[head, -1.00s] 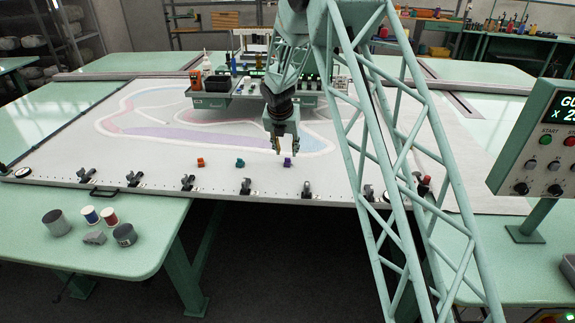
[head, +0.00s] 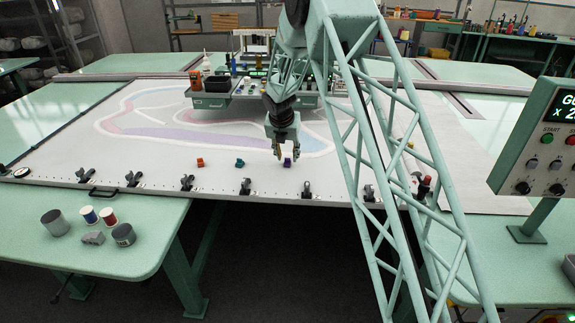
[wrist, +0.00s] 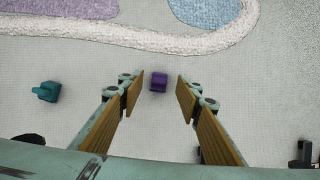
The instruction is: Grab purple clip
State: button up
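The purple clip (head: 288,162) lies on the pale cloth near the front edge of the frame. In the wrist view the purple clip (wrist: 158,81) shows between and beyond the fingertips, with bare cloth on both sides of it. My gripper (head: 286,152) hangs just above and around the clip in the head view. In the wrist view my gripper (wrist: 157,88) is open, its two wood-coloured pads well apart and not seen touching the clip.
A teal clip (head: 239,162) and an orange clip (head: 200,162) lie to the left on the cloth; the teal clip also shows in the wrist view (wrist: 46,92). Black clamps (head: 245,186) line the front edge. A tool tray (head: 240,98) stands behind.

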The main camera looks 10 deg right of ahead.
aim_at(287, 159)
jog(key=shift+x, duration=1.5)
jog(key=c, duration=0.9)
